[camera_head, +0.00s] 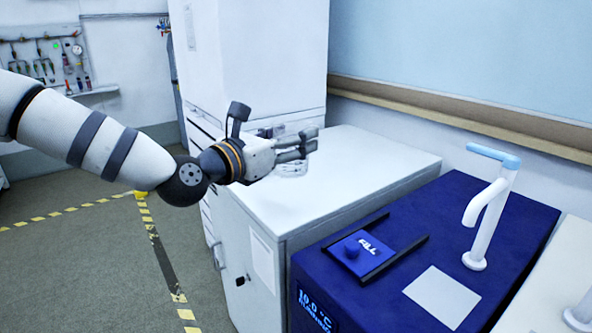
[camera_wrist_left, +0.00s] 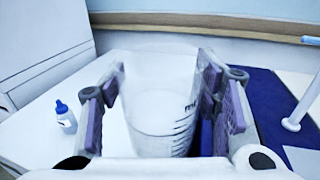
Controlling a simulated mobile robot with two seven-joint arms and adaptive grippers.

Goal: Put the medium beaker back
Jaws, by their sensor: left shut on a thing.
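The medium beaker (camera_wrist_left: 160,112) is clear, with dark graduation marks. In the left wrist view it stands between the purple-padded fingers of my left gripper (camera_wrist_left: 165,105), which is shut on it. In the head view my left gripper (camera_head: 308,143) reaches in from the left over the white cabinet top. There the beaker (camera_head: 292,168) is faint, mostly hidden by the fingers, and I cannot tell whether it touches the surface. My right gripper is in neither view.
The white cabinet top (camera_head: 350,170) is largely clear. A small blue-capped bottle (camera_wrist_left: 65,116) stands on it at left in the wrist view. A blue unit (camera_head: 385,285) with a FILL panel and a white tap (camera_head: 484,210) is at right. A tall white cabinet (camera_head: 250,60) stands behind.

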